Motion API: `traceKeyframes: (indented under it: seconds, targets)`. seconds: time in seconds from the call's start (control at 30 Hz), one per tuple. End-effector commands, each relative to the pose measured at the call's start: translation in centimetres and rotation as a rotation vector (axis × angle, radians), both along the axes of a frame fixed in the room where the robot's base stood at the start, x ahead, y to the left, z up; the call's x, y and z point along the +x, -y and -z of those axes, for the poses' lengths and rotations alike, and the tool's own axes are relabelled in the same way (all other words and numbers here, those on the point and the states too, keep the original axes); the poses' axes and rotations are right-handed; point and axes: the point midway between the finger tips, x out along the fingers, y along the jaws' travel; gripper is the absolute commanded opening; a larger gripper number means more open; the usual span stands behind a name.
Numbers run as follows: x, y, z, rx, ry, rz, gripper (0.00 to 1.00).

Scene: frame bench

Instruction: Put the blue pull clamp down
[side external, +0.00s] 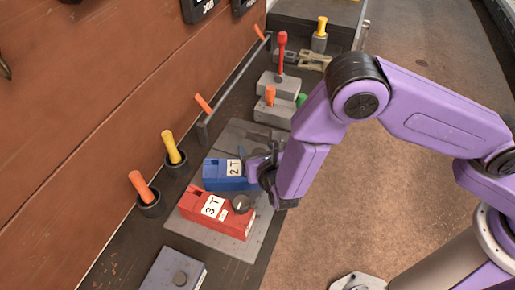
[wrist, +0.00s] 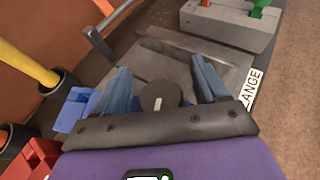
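The blue pull clamp (side external: 223,175), labelled "2 T", sits on a grey plate (side external: 234,248) beside a red "3 T" clamp (side external: 213,215). Its right end is hidden behind my gripper (side external: 258,167) in the side external view. In the wrist view, part of the blue clamp (wrist: 72,110) shows left of my gripper (wrist: 160,82). The two fingers stand apart around a dark round knob (wrist: 160,97) with a white mark, with a visible gap on each side. The red clamp (wrist: 30,160) shows at the wrist view's lower left.
Orange-handled (side external: 142,187) and yellow-handled (side external: 172,147) tools stand in holders by the brown wall. A rail (side external: 236,88) runs behind the plate. Grey blocks with a red-handled tool (side external: 282,55) stand farther back. A grey block (side external: 174,272) lies in front.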

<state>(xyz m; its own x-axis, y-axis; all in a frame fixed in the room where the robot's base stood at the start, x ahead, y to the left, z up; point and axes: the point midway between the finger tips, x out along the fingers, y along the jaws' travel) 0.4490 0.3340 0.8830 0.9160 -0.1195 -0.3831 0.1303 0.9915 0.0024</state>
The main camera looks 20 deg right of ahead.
Motion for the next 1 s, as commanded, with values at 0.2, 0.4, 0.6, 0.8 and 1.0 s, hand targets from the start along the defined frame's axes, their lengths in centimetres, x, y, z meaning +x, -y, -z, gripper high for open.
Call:
traceKeyframes:
  seconds: [0.2,0.4,0.6,0.8,1.0]
  targets:
    - [-0.7,-0.2,-0.5,0.001,0.000,-0.002,0.72]
    - [-3.8,-0.7,-1.8,0.001,-0.001,-0.006,0.72]
    - [-7.5,-1.1,-3.4,0.001,0.000,-0.004,0.72]
    - [-10.0,-1.4,-4.4,0.001,0.001,-0.003,0.72]
    - [-11.0,-1.4,-4.8,-0.001,0.000,-0.001,0.72]
